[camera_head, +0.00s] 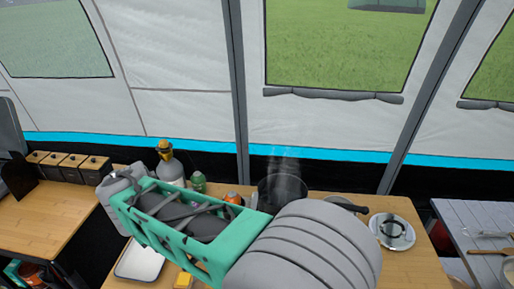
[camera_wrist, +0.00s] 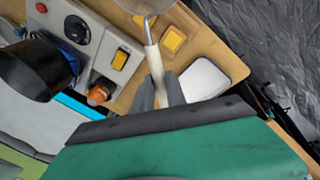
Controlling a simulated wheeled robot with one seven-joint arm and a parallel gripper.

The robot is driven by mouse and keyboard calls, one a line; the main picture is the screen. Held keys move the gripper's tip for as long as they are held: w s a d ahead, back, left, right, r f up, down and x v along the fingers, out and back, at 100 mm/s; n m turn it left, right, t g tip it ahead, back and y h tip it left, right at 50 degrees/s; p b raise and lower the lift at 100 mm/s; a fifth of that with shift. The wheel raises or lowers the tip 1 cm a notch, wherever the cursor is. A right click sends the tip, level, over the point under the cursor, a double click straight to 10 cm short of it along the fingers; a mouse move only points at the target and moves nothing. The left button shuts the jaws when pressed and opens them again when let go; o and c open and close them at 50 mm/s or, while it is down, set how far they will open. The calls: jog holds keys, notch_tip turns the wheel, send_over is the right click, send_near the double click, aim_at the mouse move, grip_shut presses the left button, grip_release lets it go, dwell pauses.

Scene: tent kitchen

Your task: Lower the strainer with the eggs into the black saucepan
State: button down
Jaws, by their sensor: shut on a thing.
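The black saucepan (camera_head: 283,190) stands at the back of the wooden table in the head view, with steam above it. A dark round pot that looks like the same saucepan (camera_wrist: 35,68) is at the left of the wrist view. My gripper (camera_wrist: 160,90) is shut on the pale handle of the strainer (camera_wrist: 152,55). The strainer's bowl is cut off by the top edge of the wrist view, to the right of the pot and apart from it. I cannot see the eggs. In the head view my arm hides the gripper and strainer.
A yellow block (camera_wrist: 174,40) and a white tray (camera_wrist: 206,80) are near my gripper. A glass lid (camera_head: 392,231) lies at the right. Bottles (camera_head: 169,166) stand left of the saucepan.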

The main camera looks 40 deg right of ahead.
jog(key=d+r+n+y+p, duration=0.1)
jog(key=d+r+n+p, duration=0.2)
jog(key=d+r+n, duration=0.4)
jog(key=s+d+r+n+y+p, duration=0.1)
jog(key=d+r+n+p, duration=0.2)
jog(key=d, duration=0.6)
jog(key=d+r+n+y+p, duration=0.2)
jog(key=d+r+n, duration=0.3)
jog(key=d+n, duration=0.25)
jog(key=s+d+b+x, duration=0.2)
jog(key=b+x, duration=1)
jog(key=shift+d+f+m+t+b, duration=0.2)
jog(key=shift+f+m+t+b, duration=0.2)
jog(key=shift+f, duration=0.2)
jog(key=shift+f+b, duration=0.6)
jog(key=shift+f, duration=0.05)
jog(key=c, duration=1.3)
grip_release()
jog(key=p+v, duration=0.3)
jog(key=v, duration=0.4)
jog(key=shift+s+a+r, duration=0.1)
jog(key=shift+r, duration=0.35)
